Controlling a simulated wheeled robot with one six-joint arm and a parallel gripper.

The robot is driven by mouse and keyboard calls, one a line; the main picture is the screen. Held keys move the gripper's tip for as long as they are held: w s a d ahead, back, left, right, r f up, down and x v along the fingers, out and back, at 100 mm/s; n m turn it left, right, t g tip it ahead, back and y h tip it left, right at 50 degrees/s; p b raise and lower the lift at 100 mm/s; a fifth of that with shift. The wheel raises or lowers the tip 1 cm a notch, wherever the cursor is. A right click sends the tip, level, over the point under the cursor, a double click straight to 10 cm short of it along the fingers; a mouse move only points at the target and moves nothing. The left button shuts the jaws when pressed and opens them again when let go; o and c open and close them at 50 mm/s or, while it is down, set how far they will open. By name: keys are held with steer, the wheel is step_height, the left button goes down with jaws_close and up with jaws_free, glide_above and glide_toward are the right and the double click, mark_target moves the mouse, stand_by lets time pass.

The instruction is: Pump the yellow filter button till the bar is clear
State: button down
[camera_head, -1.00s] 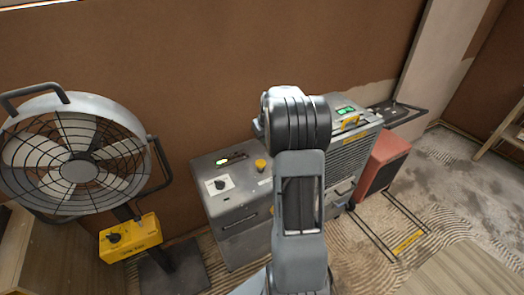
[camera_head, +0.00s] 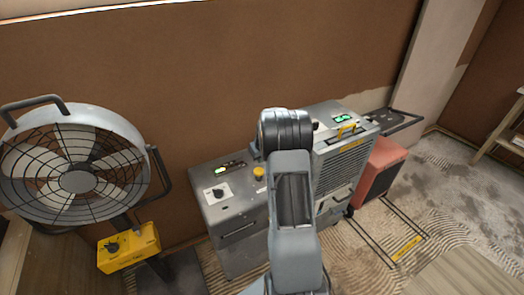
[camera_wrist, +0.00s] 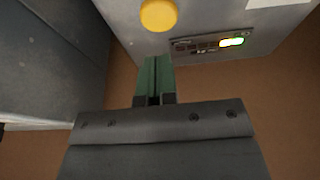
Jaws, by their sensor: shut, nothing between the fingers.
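The yellow filter button (camera_head: 259,173) stands on top of the grey cabinet (camera_head: 239,212), just left of my arm. In the head view my arm hides the gripper.
A white dial plate (camera_head: 218,193) sits left of the button. A taller grey unit (camera_head: 345,160) with a yellow handle stands close on the right. A caged fan (camera_head: 75,180) with a yellow control box (camera_head: 129,248) stands at the left. A brown wall is behind.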

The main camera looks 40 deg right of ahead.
mark_target(260, 171)
steer(key=shift+s+p+x, duration=0.15)
steer(key=shift+x, duration=0.75)
steer(key=shift+s+p+x, duration=0.1)
steer(key=shift+s+x, duration=0.1)
steer(key=shift+x, duration=0.75)
steer(key=shift+s+p+x, duration=0.15)
steer(key=shift+x, duration=0.75)
steer(key=shift+f, duration=0.15)
step_height(260, 171, down, 3)
steer(key=b, duration=0.3)
steer(key=shift+a, duration=0.1)
step_height(260, 171, up, 5)
steer(key=shift+r+p, duration=0.1)
steer(key=shift+p, duration=0.85)
steer(key=b+v, duration=0.1)
steer(key=v, duration=0.8)
steer(key=shift+s, duration=0.2)
